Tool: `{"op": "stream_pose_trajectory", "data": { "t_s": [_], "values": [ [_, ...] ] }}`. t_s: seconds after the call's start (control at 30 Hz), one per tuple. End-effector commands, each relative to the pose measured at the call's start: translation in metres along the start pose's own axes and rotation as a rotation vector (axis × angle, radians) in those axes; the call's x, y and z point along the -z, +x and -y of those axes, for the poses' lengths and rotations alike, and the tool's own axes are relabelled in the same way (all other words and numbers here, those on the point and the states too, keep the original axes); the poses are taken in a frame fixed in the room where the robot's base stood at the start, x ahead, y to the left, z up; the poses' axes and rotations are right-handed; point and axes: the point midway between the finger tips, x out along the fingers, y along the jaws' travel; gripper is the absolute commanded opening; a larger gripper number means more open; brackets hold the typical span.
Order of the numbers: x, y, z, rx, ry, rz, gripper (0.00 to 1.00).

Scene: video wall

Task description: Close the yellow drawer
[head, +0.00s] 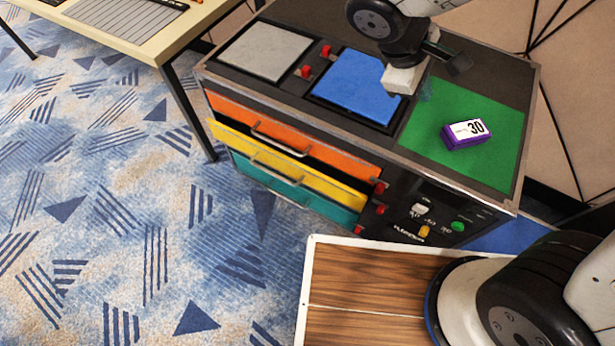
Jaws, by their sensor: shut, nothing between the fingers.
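The yellow drawer (330,186) is the middle of three drawers in the dark cabinet. It sticks out a little from the front, with a dark gap showing above it. Its grey bar handle (278,172) faces the open floor. My gripper (400,82) is over the cabinet top, in front of the blue panel's right edge, and is shut and empty. It is well above and behind the yellow drawer, apart from it. Part of the fingers is hard to make out.
The orange drawer (345,155) above looks flush; the teal drawer (250,169) is below. Red knobs (327,51) and a purple block (466,134) sit on the cabinet top (440,60). A cream table (130,30) stands at left. Carpet (130,220) in front is clear.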

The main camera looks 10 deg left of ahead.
Motion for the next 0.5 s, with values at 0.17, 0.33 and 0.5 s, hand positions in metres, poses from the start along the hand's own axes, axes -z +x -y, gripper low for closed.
{"op": "stream_pose_trajectory", "data": {
  "t_s": [0.17,0.33,0.5],
  "values": [
    [0.095,0.019,0.046,-0.173,-0.382,0.006,0.0],
    [0.174,0.043,0.117,-0.333,-0.742,-0.006,0.0],
    [0.23,0.074,0.202,-0.474,-1.082,-0.021,0.0]
  ]
}}
